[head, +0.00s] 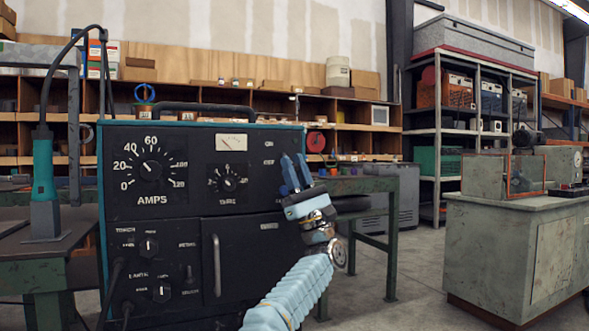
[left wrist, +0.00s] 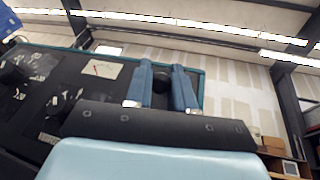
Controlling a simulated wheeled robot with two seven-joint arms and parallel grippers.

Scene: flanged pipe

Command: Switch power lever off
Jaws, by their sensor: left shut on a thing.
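The black power unit (head: 250,180) stands upright in the middle of the head view, with dials, a meter and knobs on its front. My left gripper (head: 296,172) is at the upper right of this front, beside small white labels. In the left wrist view, the blue fingers of my left gripper (left wrist: 162,68) stand either side of a small dark piece, the power lever (left wrist: 160,83), and are shut on it. In the head view the lever is hidden behind the fingers, so its exact position cannot be told. My right gripper is not in view.
A blue-green torch tool (head: 44,180) with a cable stands on a bench at the left. Shelves with boxes line the back wall.

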